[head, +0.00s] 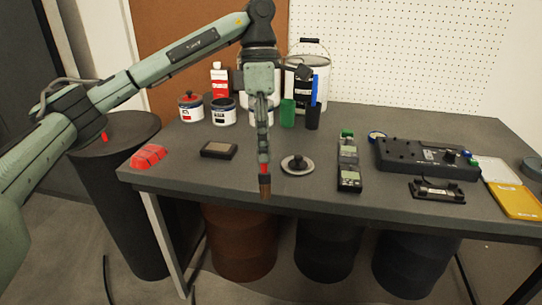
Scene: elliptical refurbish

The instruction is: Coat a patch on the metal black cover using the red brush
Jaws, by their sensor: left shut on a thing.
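My left gripper (263,148) hangs pointing down over the front part of the table and is shut on the red brush. The red brush (264,170) is held upright with its brown bristles down, near the front table edge; most of its handle is hidden by the fingers. I cannot tell for certain which thing is the metal black cover. A long black metal unit (405,154) lies at the table's right, and a smaller black plate-like part (437,191) lies in front of it. Both are well right of the brush. My right gripper is out of view.
The grey table (330,205) holds a round disc with a knob (297,165), a dark block (219,150), a red object (148,156), and handheld meters (349,178). Paint cans (222,111) and bottles stand at the back. A yellow case (518,200) lies far right.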

